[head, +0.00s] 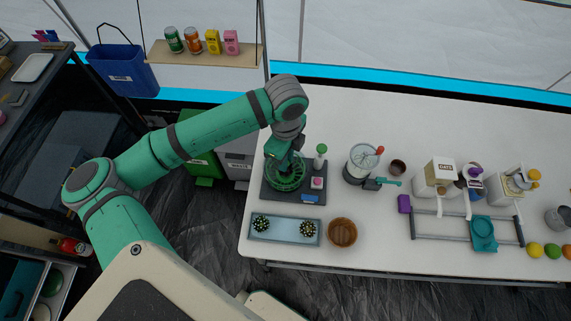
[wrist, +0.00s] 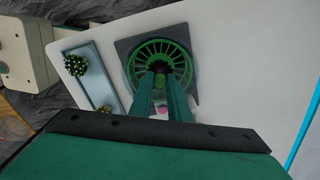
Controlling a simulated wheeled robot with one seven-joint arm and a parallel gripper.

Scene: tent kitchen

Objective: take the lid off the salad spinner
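The salad spinner (head: 285,178) stands on a dark square board at the left end of the white table. In the wrist view its green, spoked round top (wrist: 140,63) faces me, with a dark knob at its centre. My gripper (head: 290,160) is above the spinner, pointing down. In the wrist view the two green fingers of my gripper (wrist: 161,74) reach to the knob with a gap between them. The fingertips partly hide the knob, so I cannot tell whether they grip it or only stand around it. The spinner looks upright on the board.
The dark board (head: 308,160) also holds a green-capped bottle (head: 320,155) and small items. In front are a pale tray (head: 284,234) with two spiky plants and a brown bowl (head: 342,233). A glass pot (head: 362,160) with a red knob stands to the right. The table behind is clear.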

